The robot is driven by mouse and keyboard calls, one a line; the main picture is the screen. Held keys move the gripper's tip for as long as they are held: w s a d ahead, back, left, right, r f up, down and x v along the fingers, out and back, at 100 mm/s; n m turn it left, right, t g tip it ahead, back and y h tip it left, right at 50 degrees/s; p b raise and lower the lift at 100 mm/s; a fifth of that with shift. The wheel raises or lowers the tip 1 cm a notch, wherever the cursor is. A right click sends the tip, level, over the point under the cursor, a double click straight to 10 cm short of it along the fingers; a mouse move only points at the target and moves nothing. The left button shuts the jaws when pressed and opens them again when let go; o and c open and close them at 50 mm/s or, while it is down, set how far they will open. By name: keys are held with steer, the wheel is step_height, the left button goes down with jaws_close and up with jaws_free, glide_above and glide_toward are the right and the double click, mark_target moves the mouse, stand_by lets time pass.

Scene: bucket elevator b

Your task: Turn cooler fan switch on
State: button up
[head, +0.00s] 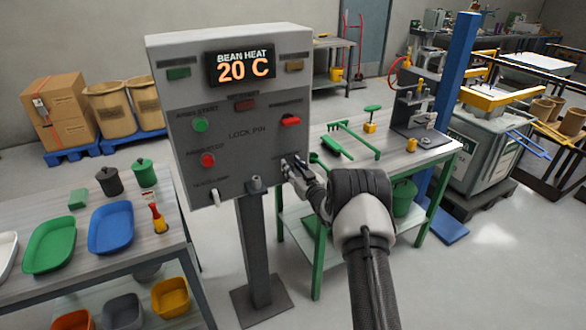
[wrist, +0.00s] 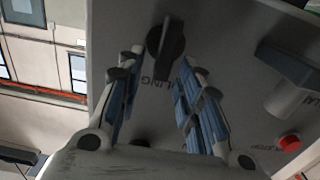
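A grey control box (head: 230,110) on a post shows "BEAN HEAT 20 C" on its display (head: 240,68). My gripper (head: 296,167) is at the lower right of its face. In the wrist view, a black rotary knob (wrist: 165,48) sits between the tips of my open fingers (wrist: 160,62), with a gap visible on each side. A label by the knob is partly hidden and ends in "LING". The knob is hidden behind my gripper in the head view, and I cannot tell whether the fingers touch it.
The box also carries a green button (head: 200,125), a red button (head: 207,160), a red switch (head: 290,121) and a pale lever (head: 215,197). A workbench (head: 400,155) with green tools stands to the right. A table (head: 150,235) with trays stands to the left.

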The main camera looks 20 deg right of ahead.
jaws_close()
steer(key=shift+d+m, duration=0.1)
steer(key=shift+m, duration=0.2)
stand_by(0.3)
steer(key=m, duration=0.1)
steer(key=m+b, duration=0.1)
steer(key=shift+d+f+m, duration=0.1)
steer(key=shift+d+m, duration=0.25)
steer(key=shift+m, duration=0.05)
steer(key=m, duration=0.1)
steer(key=m+b, duration=0.1)
steer(key=m, duration=0.1)
steer(key=shift+d+f, duration=0.15)
steer(key=shift+d, duration=0.25)
steer(key=m, duration=0.4)
steer(key=d+f+m, duration=0.1)
steer(key=m, duration=0.1)
steer(key=shift+b, duration=0.35)
steer(key=m, duration=0.2)
steer(key=f+m, duration=0.1)
steer(key=m, duration=0.2)
steer(key=shift+d+f, duration=0.15)
steer(key=shift+m, duration=0.4)
jaws_free()
